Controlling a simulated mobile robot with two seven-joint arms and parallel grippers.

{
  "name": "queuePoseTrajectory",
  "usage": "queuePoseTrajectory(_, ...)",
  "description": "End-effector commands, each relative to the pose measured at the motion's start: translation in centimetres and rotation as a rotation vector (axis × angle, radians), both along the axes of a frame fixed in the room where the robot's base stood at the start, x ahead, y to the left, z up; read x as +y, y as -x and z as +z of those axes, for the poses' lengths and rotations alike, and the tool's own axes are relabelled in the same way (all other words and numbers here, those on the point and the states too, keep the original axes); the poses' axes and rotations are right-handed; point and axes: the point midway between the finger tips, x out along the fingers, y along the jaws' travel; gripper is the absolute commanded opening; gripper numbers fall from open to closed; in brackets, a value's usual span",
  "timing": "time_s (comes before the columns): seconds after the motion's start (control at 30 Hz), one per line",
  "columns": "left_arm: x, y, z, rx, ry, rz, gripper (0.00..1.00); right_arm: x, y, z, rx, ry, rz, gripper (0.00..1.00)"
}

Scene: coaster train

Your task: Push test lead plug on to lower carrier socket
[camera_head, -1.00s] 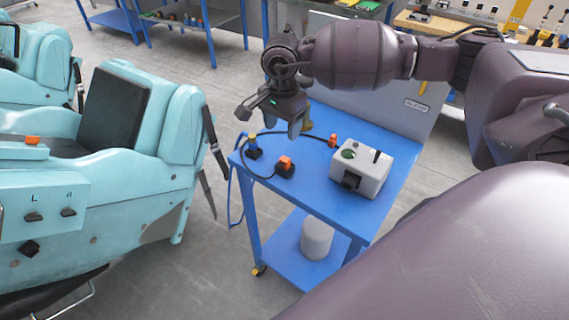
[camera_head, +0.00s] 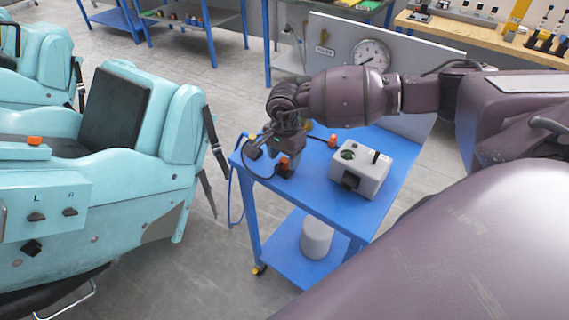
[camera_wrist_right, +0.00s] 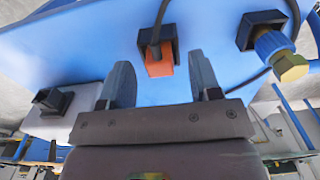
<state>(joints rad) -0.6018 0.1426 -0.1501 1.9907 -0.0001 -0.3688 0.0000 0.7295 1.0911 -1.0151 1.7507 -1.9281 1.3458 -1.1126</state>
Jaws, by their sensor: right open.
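The test lead plug, black with an orange part (camera_head: 285,164), sits on the blue trolley top with a black cable; it also shows in the right wrist view (camera_wrist_right: 160,62). My right gripper (camera_head: 286,168) is low over it and partly hides it. In the right wrist view my right gripper (camera_wrist_right: 163,78) is open, with one finger on each side of the orange part and nothing visibly clamped. A dark diamond-shaped fitting (camera_head: 32,248) is on the teal car's side; I cannot tell whether it is the lower carrier socket. My left gripper is out of view.
A blue-and-yellow connector (camera_wrist_right: 277,48) in a black block sits beside the plug. A grey test box (camera_head: 365,168) stands to the right on the blue trolley (camera_head: 330,205). The teal car (camera_head: 120,190) stands at left, with a floor gap between.

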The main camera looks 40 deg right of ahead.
Motion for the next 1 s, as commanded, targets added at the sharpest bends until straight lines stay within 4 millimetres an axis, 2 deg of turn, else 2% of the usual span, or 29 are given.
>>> queuePoseTrajectory(0.13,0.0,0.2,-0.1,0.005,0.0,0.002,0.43,0.0,0.0,0.0,0.0,0.0,0.0,0.57)
queuePoseTrajectory(0.4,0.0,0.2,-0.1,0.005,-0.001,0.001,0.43,0.0,0.0,0.0,0.0,0.0,0.0,0.16)
queuePoseTrajectory(0.5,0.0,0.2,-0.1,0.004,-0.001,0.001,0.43,0.0,0.0,0.0,0.0,0.001,-0.001,0.04)
queuePoseTrajectory(0.77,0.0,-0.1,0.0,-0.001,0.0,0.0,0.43,0.0,0.0,0.3,0.0,0.001,-0.001,0.04)
queuePoseTrajectory(0.87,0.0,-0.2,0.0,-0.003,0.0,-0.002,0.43,-0.1,-0.1,1.0,-0.002,0.002,-0.001,0.04)
queuePoseTrajectory(1.0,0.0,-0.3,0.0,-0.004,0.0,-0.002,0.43,-0.1,-0.1,3.1,-0.004,0.002,0.0,0.04)
